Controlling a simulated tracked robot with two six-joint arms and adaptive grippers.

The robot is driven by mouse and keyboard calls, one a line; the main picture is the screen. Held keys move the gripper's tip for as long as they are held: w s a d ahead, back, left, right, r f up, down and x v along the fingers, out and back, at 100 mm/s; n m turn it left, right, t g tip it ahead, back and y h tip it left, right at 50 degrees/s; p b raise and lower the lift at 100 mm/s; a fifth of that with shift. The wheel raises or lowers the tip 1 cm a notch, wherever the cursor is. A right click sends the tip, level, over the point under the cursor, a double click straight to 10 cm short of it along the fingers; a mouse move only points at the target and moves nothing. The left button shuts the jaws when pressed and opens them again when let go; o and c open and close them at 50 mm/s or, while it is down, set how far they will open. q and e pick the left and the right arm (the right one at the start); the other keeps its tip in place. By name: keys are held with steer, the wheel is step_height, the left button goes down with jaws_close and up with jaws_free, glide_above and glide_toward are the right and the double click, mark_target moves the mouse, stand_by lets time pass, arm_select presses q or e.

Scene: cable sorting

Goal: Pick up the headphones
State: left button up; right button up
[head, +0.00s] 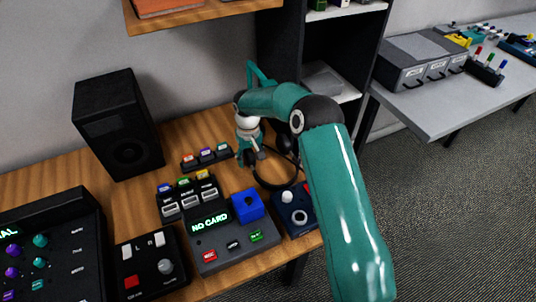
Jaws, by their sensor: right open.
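The black headphones (275,185) lie on the wooden table behind the control boxes. Part of their band shows as a dark curve, and the rest is hidden behind my right arm. My right gripper (250,160) is open, just above and to the left of the headphones, with its fingers pointing down. I cannot tell whether a finger touches them. My left gripper is not in view.
A black speaker (118,125) stands at the back left of the wooden table (55,180). A NO CARD box (225,235), a joystick box (295,212) and a switch row (207,158) surround the headphones. A dark shelf (345,45) stands behind.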

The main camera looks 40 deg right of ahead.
steer(key=shift+f, duration=1.25)
jaws_close()
steer(key=shift+w, duration=0.1)
steer(key=shift+r, duration=0.2)
steer(key=shift+r, duration=0.5)
step_height(320, 180, up, 27)
steer(key=p, duration=0.1)
steer(key=shift+f, duration=0.15)
